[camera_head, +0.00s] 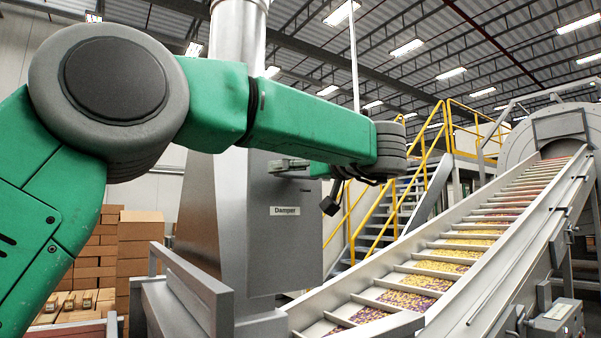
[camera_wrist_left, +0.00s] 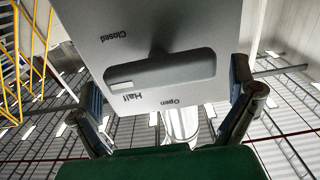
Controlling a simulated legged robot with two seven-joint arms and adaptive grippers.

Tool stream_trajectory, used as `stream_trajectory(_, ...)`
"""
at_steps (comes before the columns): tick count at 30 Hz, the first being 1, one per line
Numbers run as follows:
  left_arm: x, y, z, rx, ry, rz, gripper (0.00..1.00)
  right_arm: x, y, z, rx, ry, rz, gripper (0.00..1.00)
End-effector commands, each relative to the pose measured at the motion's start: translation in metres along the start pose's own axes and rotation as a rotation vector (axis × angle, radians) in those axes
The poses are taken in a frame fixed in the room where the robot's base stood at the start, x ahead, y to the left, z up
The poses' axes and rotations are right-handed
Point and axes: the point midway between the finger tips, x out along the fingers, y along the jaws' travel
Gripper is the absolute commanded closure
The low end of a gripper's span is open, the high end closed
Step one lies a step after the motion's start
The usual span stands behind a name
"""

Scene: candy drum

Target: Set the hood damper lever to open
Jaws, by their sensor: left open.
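The grey damper box (camera_head: 298,240) with its "Damper" label stands in the middle of the head view. The left wrist view shows its panel (camera_wrist_left: 190,20) upside down, marked Closed, Half and Open. A grey lever-like piece with a wide, light-edged end (camera_wrist_left: 185,66) lies on the panel by the Half and Open marks; its exact setting is hard to tell. My left gripper (camera_head: 316,182) is at the box's upper front. In the left wrist view my left gripper (camera_wrist_left: 166,82) is open, with one finger either side of this piece. Contact is not visible. My right gripper is out of view.
A sloping conveyor (camera_head: 440,265) carrying coloured candy runs up to the drum (camera_head: 560,118) at right. Yellow-railed stairs (camera_head: 385,215) stand behind the box. A grey rail (camera_head: 190,280) is in front at lower left, with cardboard boxes (camera_head: 140,245) beyond.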

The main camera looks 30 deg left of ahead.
Motion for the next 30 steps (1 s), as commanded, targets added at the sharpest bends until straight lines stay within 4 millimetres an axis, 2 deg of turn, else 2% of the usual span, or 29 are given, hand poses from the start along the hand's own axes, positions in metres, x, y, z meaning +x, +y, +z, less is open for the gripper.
stream_trajectory(6, 0.012, 0.003, -0.003, 0.001, 0.007, -0.003, 0.0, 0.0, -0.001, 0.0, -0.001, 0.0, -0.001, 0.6)
stream_trajectory(16, 0.015, 0.003, -0.003, 0.001, 0.008, -0.001, 0.0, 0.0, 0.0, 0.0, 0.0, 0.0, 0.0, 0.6)
stream_trajectory(19, 0.018, 0.002, -0.002, 0.001, 0.005, 0.0, 0.35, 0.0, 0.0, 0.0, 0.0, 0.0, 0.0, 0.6)
stream_trajectory(20, 0.019, 0.002, -0.002, 0.001, 0.004, 0.001, 0.37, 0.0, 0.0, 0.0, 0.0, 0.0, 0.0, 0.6)
stream_trajectory(30, 0.024, 0.003, 0.001, 0.003, 0.001, -0.002, 0.36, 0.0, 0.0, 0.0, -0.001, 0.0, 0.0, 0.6)
